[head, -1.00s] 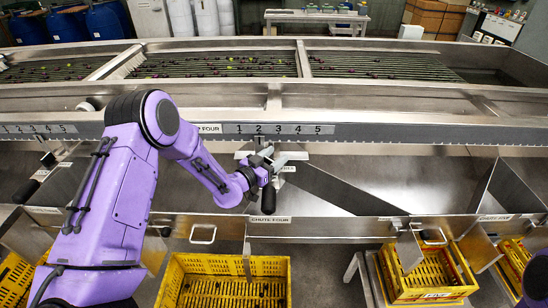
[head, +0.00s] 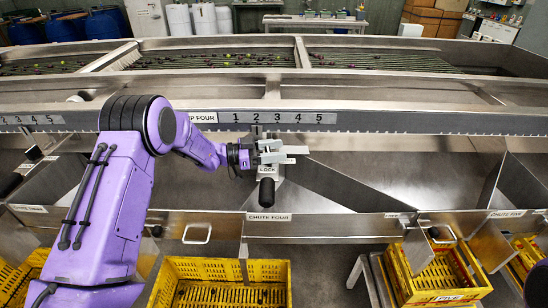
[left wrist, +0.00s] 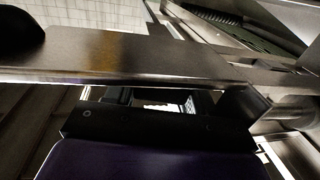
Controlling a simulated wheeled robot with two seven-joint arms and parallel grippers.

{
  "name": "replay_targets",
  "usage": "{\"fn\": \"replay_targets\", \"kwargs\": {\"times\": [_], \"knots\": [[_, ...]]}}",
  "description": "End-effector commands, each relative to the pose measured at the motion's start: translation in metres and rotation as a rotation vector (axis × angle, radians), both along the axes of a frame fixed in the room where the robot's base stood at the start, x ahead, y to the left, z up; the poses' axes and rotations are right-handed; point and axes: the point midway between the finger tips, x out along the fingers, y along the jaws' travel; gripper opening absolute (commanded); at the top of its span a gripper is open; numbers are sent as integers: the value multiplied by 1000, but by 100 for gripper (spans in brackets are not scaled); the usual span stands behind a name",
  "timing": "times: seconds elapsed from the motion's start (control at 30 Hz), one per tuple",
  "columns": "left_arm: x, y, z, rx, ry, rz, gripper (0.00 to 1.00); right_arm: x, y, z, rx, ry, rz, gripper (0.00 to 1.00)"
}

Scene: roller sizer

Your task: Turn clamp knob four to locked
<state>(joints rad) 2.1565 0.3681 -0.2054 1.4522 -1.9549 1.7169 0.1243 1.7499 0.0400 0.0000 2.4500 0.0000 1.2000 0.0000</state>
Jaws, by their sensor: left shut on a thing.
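My left gripper (head: 268,152) is shut at clamp four, under the number scale marked 1 to 5. Its grey fingers cover most of the clamp knob, so I cannot read the knob's angle. A light plate marked LOCK (head: 267,170) shows just below the fingers. A black grip (head: 267,190) hangs below that plate, above the CHUTE FOUR label (head: 269,217). In the left wrist view, my gripper's dark body (left wrist: 160,128) fills the lower middle, and a steel edge hides what the fingers hold.
The scale rail (head: 390,121) runs across just above the gripper. Slanted steel chute walls (head: 330,183) stand to its right. Yellow crates (head: 220,268) stand below the chutes. A similar black grip (head: 10,184) is at the far left.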

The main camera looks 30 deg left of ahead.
Motion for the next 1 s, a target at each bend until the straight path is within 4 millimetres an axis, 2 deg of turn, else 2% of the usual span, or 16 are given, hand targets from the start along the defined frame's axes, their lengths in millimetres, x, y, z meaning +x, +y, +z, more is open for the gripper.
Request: {"fn": "replay_targets", "kwargs": {"times": [0.03, 0.3, 0.9, 0.93, 0.97, 1.0], "knots": [[0, 0, -5, 2, -2, -28, 23, 0, 0, -9, 0, 0, 0, 43], [-2, -1, -1, -1, -3, -143, 23, 0, 0, -24, 0, 0, 0, 43], [-2, -2, 2, -2, -3, -182, 23, 0, 0, -27, 0, 0, 0, 43], [-2, -2, 2, -2, -4, -182, 60, 0, 0, -27, 0, 0, 0, 43], [-2, -2, 2, -2, -4, -182, 70, 0, 0, -27, 0, 0, 0, 43], [-2, -2, 1, -2, -3, -181, 74, 0, 0, -27, 0, 0, 0, 43]]}}
